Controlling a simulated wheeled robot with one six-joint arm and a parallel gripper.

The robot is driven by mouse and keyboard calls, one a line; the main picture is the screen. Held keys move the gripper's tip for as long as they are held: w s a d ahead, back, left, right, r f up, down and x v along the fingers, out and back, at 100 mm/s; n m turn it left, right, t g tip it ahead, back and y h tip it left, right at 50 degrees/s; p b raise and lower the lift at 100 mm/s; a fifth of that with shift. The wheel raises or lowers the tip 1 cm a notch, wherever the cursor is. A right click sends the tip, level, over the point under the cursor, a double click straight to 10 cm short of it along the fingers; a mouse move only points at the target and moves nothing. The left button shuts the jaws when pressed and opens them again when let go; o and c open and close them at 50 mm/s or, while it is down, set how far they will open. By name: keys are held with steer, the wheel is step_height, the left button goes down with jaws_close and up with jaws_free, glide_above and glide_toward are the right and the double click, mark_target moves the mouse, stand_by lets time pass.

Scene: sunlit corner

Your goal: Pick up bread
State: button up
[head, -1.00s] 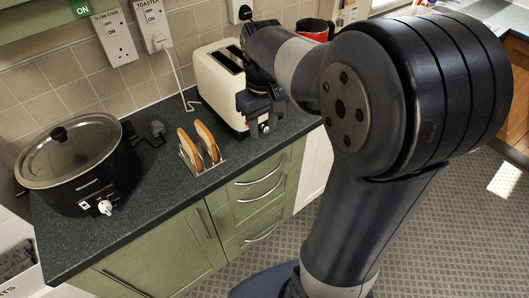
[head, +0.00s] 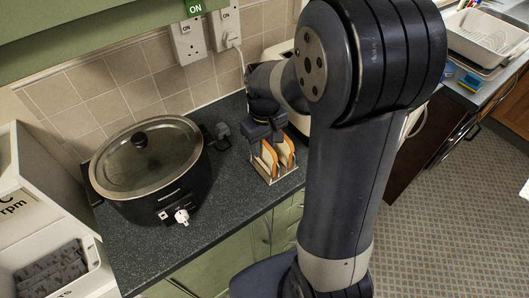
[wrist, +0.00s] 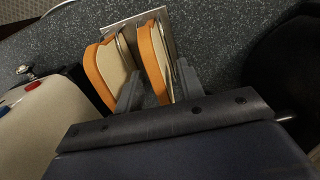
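Two slices of bread with orange-brown crusts stand upright in a small metal rack (head: 262,178) on the dark worktop. One slice (head: 287,151) is at the right of the rack and the other (head: 268,157) at the left. My gripper (head: 268,137) points down just above the rack, and its fingertips are hard to make out in the head view. In the wrist view my gripper (wrist: 159,84) is open. One finger is between the two slices and the other is beyond the right-hand slice (wrist: 154,62). The left-hand slice (wrist: 104,74) is outside the fingers.
A black slow cooker (head: 150,165) with a glass lid stands left of the rack. A cream toaster (wrist: 40,125) is close on the other side, mostly hidden behind my arm in the head view. The worktop's front edge is near.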

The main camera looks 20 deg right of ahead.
steer(key=shift+f, duration=0.85)
steer(key=shift+c, duration=0.3)
jaws_close()
